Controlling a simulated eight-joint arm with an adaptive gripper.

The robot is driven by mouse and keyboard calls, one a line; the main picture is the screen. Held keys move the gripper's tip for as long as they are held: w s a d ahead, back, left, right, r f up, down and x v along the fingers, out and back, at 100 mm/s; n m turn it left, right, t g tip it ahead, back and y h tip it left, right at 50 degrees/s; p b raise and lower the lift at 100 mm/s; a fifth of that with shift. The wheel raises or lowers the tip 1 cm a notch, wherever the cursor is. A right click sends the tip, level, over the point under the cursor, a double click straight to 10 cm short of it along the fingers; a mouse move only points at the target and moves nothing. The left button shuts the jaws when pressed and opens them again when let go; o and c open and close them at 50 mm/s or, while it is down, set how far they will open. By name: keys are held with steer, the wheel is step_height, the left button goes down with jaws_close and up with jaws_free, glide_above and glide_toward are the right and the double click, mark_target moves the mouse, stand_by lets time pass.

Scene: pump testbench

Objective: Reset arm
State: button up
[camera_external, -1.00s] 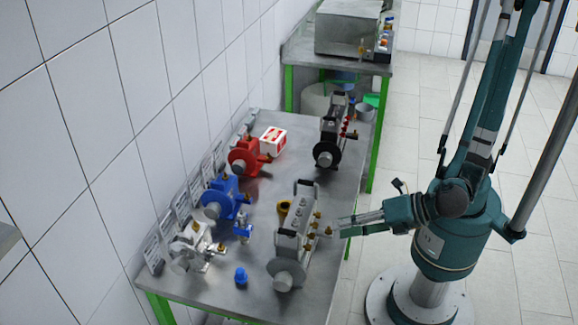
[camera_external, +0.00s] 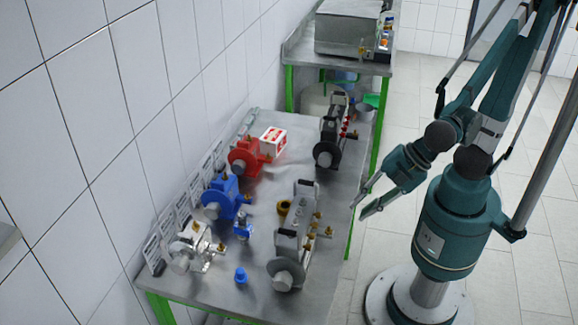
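My arm is teal and stands on its base to the right of the metal table. My gripper (camera_external: 361,201) is in the air just off the table's right edge, to the right of the grey pump unit (camera_external: 296,240). Its two fingers are spread apart with nothing between them. It points left and down and is apart from the grey unit and its brass fittings (camera_external: 320,228).
The metal table (camera_external: 322,292) holds a red pump (camera_external: 244,157), a blue pump (camera_external: 222,199), a silver pump (camera_external: 190,247), a black unit (camera_external: 331,138), a red-white box (camera_external: 274,141) and a blue cap (camera_external: 241,276). A tiled wall bounds the left. Floor on the right is clear.

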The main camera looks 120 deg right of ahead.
steer(key=s+a+r+m+t+y, duration=0.1)
steer(key=s+r+m+y, duration=0.2)
steer(key=s+m, duration=0.4)
steer(key=shift+a+r+m, duration=0.3)
steer(key=shift+r, duration=0.55)
stand_by(1.4)
stand_by(1.2)
